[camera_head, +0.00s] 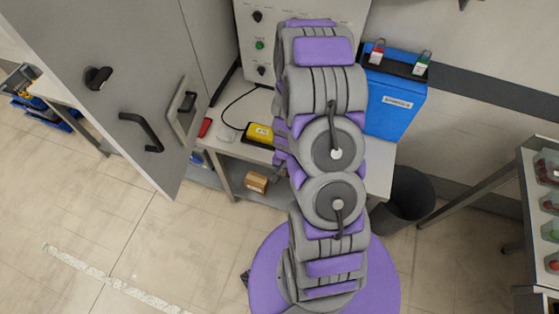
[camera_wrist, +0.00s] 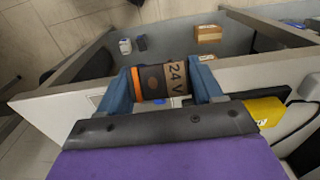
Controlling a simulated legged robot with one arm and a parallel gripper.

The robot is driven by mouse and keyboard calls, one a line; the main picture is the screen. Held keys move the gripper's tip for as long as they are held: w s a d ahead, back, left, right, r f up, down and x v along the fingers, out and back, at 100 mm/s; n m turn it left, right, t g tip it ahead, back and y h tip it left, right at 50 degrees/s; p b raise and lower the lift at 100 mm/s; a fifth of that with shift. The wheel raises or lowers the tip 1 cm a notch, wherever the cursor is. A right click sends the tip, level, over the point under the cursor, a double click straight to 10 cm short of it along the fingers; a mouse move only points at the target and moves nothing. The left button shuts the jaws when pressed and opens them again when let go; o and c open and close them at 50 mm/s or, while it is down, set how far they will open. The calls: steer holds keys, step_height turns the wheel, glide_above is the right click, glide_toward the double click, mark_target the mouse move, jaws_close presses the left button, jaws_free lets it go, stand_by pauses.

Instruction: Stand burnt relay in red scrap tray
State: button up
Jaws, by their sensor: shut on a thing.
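My gripper (camera_wrist: 163,82) is shut on a relay (camera_wrist: 152,81) in the wrist view. The relay is a short cylinder lying sideways between the two blue fingers. It has an orange band at its left end, a dark scorched patch and a tan label reading "24 V". It is in front of the white bench's edge. In the head view my arm hides most of the gripper and the relay. A small red thing (camera_head: 205,127) lies at the left of the bench, beside the grey door; I cannot tell whether it is the red scrap tray.
A yellow device (camera_head: 259,134) lies on the bench (camera_head: 379,181); it also shows in the wrist view (camera_wrist: 265,110). A cardboard box (camera_head: 256,181) sits below. A blue lockbox (camera_head: 393,101), an open grey door (camera_head: 112,75) and a black bin (camera_head: 405,198) stand around. Floor at left is clear.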

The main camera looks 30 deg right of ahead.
steer(key=shift+s+r, duration=0.1)
steer(key=shift+s, duration=0.85)
steer(key=w+a+r+n, duration=0.3)
steer(key=w+r, duration=0.2)
steer(key=w, duration=0.3)
steer(key=w+a+r+n, duration=0.2)
steer(key=w+r, duration=0.3)
steer(key=w, duration=0.2)
steer(key=w+a+r+n, duration=0.5)
steer(key=a+r, duration=0.5)
steer(key=r, duration=0.2)
steer(key=shift+w+r, duration=0.25)
steer(key=shift+r, duration=0.15)
steer(key=shift+d, duration=0.15)
